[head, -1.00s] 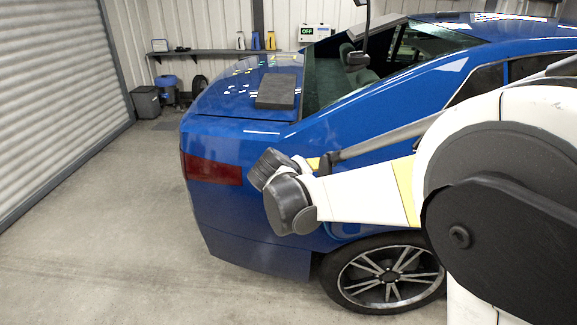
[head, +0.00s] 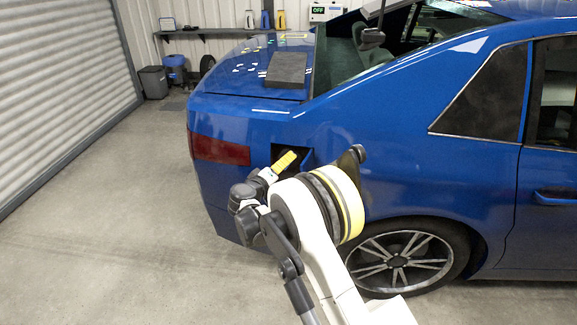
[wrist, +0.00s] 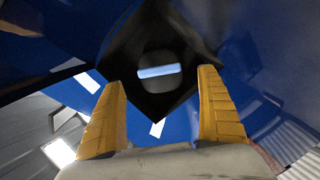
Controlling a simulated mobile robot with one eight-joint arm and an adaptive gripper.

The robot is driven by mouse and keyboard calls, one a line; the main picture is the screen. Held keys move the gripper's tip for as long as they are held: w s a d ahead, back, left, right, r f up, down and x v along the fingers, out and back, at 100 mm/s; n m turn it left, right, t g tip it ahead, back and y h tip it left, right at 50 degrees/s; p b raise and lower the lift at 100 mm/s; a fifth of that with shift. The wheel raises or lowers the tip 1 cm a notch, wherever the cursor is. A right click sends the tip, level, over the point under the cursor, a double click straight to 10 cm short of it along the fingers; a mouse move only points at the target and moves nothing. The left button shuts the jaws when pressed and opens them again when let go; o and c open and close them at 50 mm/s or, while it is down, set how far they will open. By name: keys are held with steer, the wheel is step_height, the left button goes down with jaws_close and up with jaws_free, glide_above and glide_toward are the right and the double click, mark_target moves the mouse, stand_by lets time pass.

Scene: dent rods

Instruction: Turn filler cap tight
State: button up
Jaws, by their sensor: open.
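The filler cap (wrist: 160,84) is a dark round cap with a pale blue bar across it. It sits inside the dark recess (wrist: 190,48) in the blue car's side. My gripper (wrist: 162,78) is open and empty, with one yellow finger on each side of the cap in the wrist view. The fingertips appear in front of the cap, apart from it. The cap is hidden there. I cannot tell how tight the cap is.
The blue car (head: 400,170) fills the middle and right. Its rear wheel (head: 398,262) is right of my arm. A dark flat block (head: 287,69) lies on the trunk lid. The floor (head: 110,225) on the left is clear. Bins (head: 153,80) stand by the back wall.

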steer(key=b+x, duration=0.1)
steer(key=x, duration=0.4)
steer(key=shift+c, duration=0.2)
steer(key=c, duration=1.1)
steer(key=m+y, duration=0.1)
steer(key=m, duration=0.1)
steer(key=m+y+p, duration=0.1)
steer(key=shift+d+r+m+g, duration=0.1)
steer(key=shift+d+m+g, duration=0.05)
steer(key=shift+m+g, duration=0.25)
steer(key=m+y, duration=0.3)
steer(key=shift+m, duration=0.4)
